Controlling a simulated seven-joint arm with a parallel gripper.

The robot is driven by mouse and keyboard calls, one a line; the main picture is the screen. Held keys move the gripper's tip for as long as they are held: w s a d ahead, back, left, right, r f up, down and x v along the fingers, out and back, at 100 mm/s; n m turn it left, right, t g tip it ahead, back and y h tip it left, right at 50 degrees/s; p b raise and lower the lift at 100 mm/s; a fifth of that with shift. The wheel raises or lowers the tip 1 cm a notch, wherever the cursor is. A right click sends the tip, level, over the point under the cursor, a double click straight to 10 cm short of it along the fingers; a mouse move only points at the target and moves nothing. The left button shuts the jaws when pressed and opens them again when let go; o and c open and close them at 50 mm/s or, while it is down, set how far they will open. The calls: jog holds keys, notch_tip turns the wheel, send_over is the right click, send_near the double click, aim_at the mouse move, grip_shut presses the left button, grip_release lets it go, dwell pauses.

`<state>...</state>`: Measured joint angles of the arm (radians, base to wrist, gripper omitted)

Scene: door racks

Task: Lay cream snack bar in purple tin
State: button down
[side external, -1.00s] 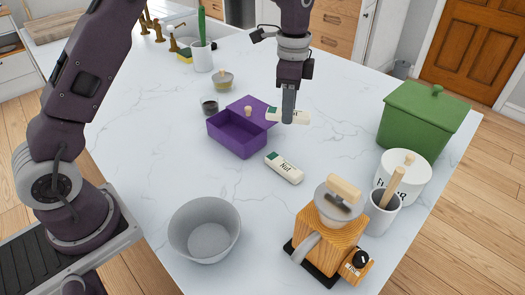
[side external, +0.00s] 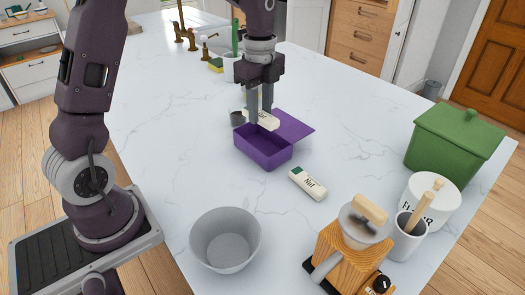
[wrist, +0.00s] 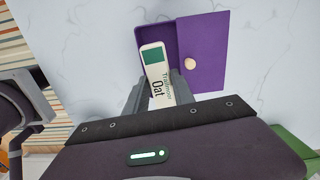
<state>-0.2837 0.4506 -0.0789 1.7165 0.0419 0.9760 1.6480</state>
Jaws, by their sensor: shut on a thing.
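My gripper (side external: 260,116) is shut on a cream bar (side external: 266,121) with a green end, marked "Oat" in the wrist view (wrist: 155,72). The bar is held over the back part of the open purple tin (side external: 266,158). In the wrist view it overlaps the tin's opening (wrist: 143,37) lengthwise; I cannot tell its exact height above the tin. The purple lid (side external: 290,125) lies beside the tin on the right, with a cream knob (wrist: 190,64). A second cream bar (side external: 307,183), marked "Nut", lies on the counter in front of the tin.
A grey bowl (side external: 225,240) stands front left. A wooden grinder (side external: 350,250), a utensil cup (side external: 406,238), a white canister (side external: 432,203) and a green box (side external: 455,140) stand to the right. The counter between is clear.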

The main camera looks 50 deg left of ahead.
aim_at(260, 141)
jog(key=shift+a+m, duration=0.15)
jog(key=shift+m, duration=0.35)
notch_tip(260, 141, down, 10)
jog(key=shift+r, duration=0.1)
